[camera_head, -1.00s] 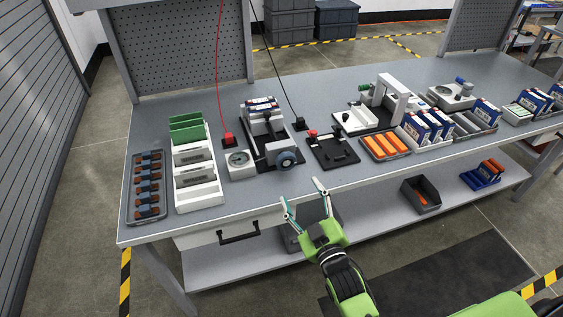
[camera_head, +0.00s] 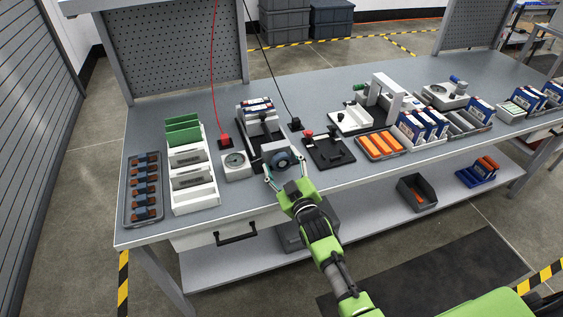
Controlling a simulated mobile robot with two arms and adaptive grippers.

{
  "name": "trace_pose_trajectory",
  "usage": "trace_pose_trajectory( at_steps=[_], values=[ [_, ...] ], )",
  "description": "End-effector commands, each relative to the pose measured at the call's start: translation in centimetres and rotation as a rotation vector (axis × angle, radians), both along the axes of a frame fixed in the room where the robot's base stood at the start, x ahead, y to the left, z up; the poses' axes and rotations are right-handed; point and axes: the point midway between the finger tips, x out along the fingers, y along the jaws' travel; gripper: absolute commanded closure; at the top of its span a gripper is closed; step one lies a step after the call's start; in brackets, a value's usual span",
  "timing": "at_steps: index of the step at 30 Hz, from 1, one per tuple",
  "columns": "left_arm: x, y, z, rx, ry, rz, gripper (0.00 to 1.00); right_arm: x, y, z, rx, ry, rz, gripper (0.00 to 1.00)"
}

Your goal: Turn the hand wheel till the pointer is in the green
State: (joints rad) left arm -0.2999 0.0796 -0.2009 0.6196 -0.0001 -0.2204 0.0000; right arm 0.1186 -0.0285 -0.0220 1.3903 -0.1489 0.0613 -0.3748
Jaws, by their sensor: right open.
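The hand wheel (camera_head: 283,159), dark with a blue-grey hub, faces the bench's front edge on the front of a black fixture (camera_head: 255,150). The round dial (camera_head: 235,160) sits in a white box just left of it; its pointer and any green band are too small to read. My right gripper (camera_head: 282,167) is open in front of the wheel, with one finger at the wheel's lower left and the other at its right. I cannot tell whether the fingers touch the rim. My left gripper is not in view.
Left of the dial stand a white divided tray (camera_head: 193,180) and a grey tray (camera_head: 145,190) of brown parts. A black plate (camera_head: 328,151) with a red knob lies close right of the wheel. A red cable (camera_head: 214,75) hangs behind the dial.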

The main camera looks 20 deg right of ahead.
Motion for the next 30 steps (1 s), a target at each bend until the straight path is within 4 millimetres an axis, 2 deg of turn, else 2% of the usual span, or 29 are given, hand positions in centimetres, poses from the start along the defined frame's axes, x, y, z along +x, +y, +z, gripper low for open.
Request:
trace_pose_trajectory(
  at_steps=[8, 9, 13, 23, 30],
  values=[
    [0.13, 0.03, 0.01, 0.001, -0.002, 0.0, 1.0, 0.18, 0.01, 0.02, 0.0, 0.0, 0.0, 0.4],
    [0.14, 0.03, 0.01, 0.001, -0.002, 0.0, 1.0, 0.18, 0.02, 0.02, 0.0, 0.0, 0.0, 0.45],
    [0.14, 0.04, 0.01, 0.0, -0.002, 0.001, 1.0, 0.17, 0.02, 0.02, 0.0, 0.0, 0.0, 0.79],
    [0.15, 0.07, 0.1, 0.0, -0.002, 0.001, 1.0, 0.16, 0.02, 0.04, 0.022, 0.001, 0.0, 0.79],
    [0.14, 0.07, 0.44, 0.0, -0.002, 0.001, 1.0, 0.16, -0.01, 0.13, 0.132, 0.004, 0.0, 0.79]
  ],
)
